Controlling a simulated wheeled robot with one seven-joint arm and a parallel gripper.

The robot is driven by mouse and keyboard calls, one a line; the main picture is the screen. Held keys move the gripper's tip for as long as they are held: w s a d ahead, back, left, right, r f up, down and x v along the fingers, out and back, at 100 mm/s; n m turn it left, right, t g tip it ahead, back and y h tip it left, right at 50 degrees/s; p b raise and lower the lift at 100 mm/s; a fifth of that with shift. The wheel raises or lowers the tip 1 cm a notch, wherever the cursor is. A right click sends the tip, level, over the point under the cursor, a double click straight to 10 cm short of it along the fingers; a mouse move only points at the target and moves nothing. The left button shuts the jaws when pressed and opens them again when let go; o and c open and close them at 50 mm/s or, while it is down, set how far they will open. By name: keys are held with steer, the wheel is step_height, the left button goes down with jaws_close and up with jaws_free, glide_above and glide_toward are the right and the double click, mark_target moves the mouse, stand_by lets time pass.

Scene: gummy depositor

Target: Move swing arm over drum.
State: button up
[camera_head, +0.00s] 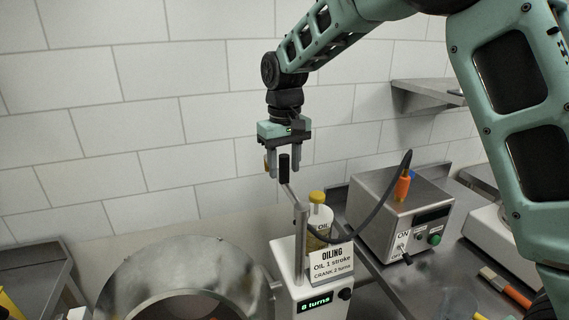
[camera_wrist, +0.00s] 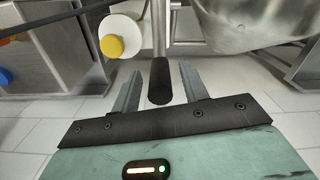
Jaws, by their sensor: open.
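The oiling unit (camera_head: 284,258) is a white box with a display reading "8 turns". A grey post (camera_head: 301,235) rises from it, and a thin bent arm leads from the post to an upright black handle (camera_head: 284,168). My gripper (camera_head: 283,174) is open, pointing down, with one finger on each side of the handle. In the wrist view the handle (camera_wrist: 160,82) stands between the two fingers with a gap on both sides. The steel drum (camera_head: 150,285) lies at lower left; it also shows at upper right in the wrist view (camera_wrist: 245,28).
A yellow-capped oil bottle (camera_head: 319,218) stands behind the "OILING" sign (camera_head: 332,266). A metal control box (camera_head: 375,225) with an orange plug and hanging dark cable is to the right. A wall shelf (camera_head: 425,92) is at upper right. A brush (camera_head: 505,287) lies at lower right.

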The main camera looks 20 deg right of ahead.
steer(key=shift+f, duration=0.55)
jaws_close()
